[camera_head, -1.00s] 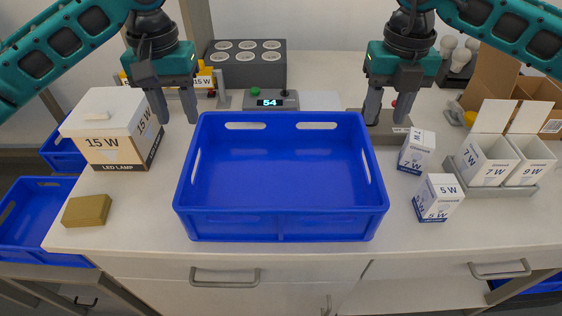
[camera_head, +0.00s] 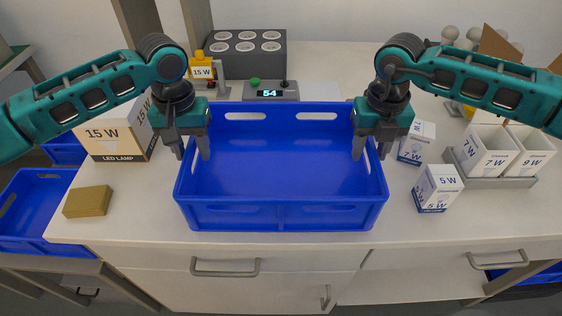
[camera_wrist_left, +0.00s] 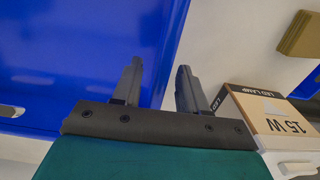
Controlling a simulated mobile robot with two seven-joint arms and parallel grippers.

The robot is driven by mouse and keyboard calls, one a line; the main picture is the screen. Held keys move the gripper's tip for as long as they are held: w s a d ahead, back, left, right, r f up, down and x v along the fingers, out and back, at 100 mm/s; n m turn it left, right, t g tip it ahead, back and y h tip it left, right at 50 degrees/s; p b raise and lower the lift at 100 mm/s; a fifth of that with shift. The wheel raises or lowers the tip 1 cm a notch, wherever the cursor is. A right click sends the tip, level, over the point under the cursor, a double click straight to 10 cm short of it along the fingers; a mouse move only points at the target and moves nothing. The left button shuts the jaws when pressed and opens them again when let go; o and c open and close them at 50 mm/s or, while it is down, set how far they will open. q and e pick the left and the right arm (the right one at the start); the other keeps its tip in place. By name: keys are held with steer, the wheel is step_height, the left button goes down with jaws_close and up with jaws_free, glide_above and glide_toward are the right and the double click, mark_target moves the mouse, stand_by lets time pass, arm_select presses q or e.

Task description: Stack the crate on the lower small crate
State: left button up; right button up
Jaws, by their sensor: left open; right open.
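A large empty blue crate (camera_head: 281,216) sits on the white counter in the middle of the head view. My left gripper (camera_head: 192,152) is open at the crate's left side wall, pointing down. In the left wrist view the crate wall (camera_wrist_left: 150,52) lies by the gap between the open fingers (camera_wrist_left: 156,90). My right gripper (camera_head: 368,154) is open at the crate's right side wall. Neither gripper visibly holds the crate. Smaller-looking blue crates stand low at the left: a nearer one (camera_head: 28,232) and one behind it (camera_head: 66,151).
A 15 W lamp box (camera_head: 118,136) and a brown block (camera_head: 88,201) are left of the crate. Small cartons (camera_head: 437,188) and a grey tray with boxes (camera_head: 492,180) are at the right. A grey holder block (camera_head: 246,52) and a display unit (camera_head: 270,91) stand behind.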

arm_select(q)
steer(key=shift+f, duration=0.6)
arm_select(e)
steer(key=shift+f, duration=0.55)
arm_select(q)
steer(key=shift+c, duration=0.3)
arm_select(e)
steer(key=shift+c, duration=0.3)
arm_select(q)
jaws_close()
arm_select(e)
jaws_close()
arm_select(q)
steer(key=shift+r, duration=0.1)
